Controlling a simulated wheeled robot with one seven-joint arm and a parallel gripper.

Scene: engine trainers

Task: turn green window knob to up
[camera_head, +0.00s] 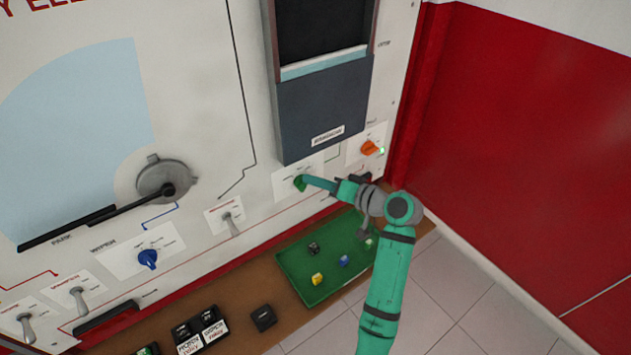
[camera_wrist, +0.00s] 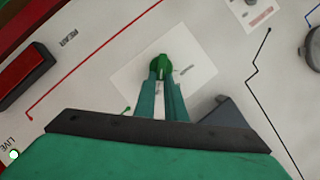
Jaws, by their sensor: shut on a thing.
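The green window knob (camera_head: 299,183) sits on a white label plate on the panel, below the dark window unit (camera_head: 322,110). In the wrist view the green knob (camera_wrist: 161,67) is at the ends of my fingers, with a pale pointer mark on its face. My gripper (camera_head: 305,181) reaches the knob from the right, and its two fingers (camera_wrist: 162,84) are shut on the knob. The small lettering around the knob is too blurred to read, and the fingers cover part of the plate.
A toggle switch (camera_head: 230,222) and a blue knob (camera_head: 148,258) are to the left. A green tray (camera_head: 306,291) with small coloured pieces lies below on the brown ledge. A red wall stands at right.

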